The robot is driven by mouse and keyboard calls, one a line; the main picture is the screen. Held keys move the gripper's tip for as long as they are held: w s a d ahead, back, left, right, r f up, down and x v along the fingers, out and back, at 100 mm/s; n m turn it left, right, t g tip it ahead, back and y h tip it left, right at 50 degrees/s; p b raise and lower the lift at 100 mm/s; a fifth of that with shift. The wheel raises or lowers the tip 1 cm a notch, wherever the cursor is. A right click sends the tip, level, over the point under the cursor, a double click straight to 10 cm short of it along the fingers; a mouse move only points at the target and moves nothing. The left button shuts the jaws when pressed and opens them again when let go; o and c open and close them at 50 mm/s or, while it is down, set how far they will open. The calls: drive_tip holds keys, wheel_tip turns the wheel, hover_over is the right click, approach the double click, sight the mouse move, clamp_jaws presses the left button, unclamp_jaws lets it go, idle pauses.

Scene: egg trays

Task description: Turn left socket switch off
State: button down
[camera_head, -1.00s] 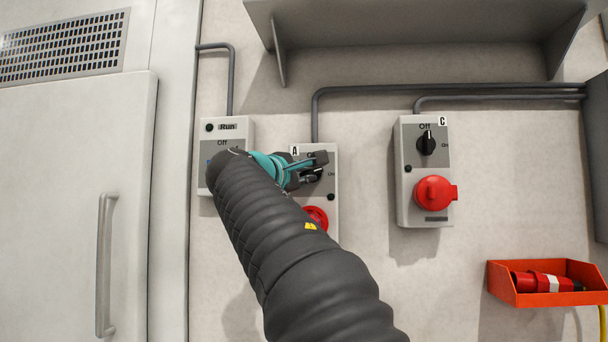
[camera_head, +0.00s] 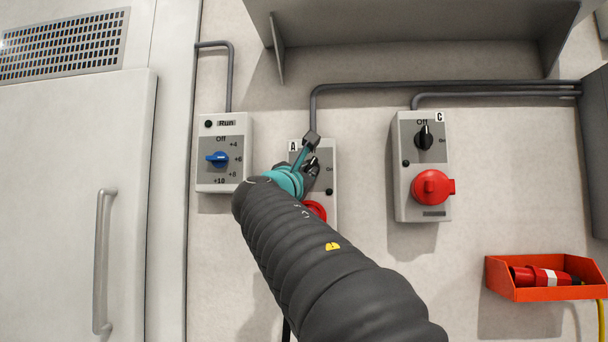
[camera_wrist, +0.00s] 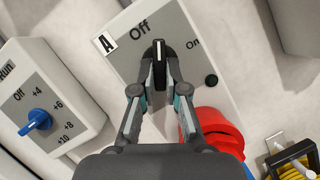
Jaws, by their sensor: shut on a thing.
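The left socket box marked A (camera_head: 326,205) is on the wall, partly hidden behind my arm. In the wrist view its grey face (camera_wrist: 205,100) carries the words Off and On. My gripper (camera_wrist: 160,72) is shut on its black rotary switch (camera_wrist: 160,50), with a finger on each side. The white line on the switch points between Off and On, seemingly nearer Off. In the head view my gripper (camera_head: 312,153) covers most of the switch. The red socket (camera_head: 316,209) below is partly hidden by my arm.
A Run box with a blue dial (camera_head: 217,159) is left of box A. Socket box C (camera_head: 402,205) is to the right, its switch towards Off. A shelf (camera_head: 420,40) is above. An orange tray (camera_head: 540,294) with a red plug is at lower right.

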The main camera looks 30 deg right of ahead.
drive_tip(key=shift+s+n+t, duration=0.1)
drive_tip(key=shift+n+t, duration=0.4)
drive_tip(key=shift+n, duration=0.6)
drive_tip(key=c, duration=1.2)
unclamp_jaws()
drive_tip(key=shift+s+a+f, duration=0.15)
drive_tip(key=shift+s+a, duration=0.05)
drive_tip(key=shift+s, duration=0.05)
drive_tip(key=s+a, duration=0.9)
drive_tip(key=s, duration=0.1)
drive_tip(key=shift+s+a+f, duration=0.15)
drive_tip(key=shift+a+f, duration=0.1)
drive_tip(key=shift+f, duration=0.15)
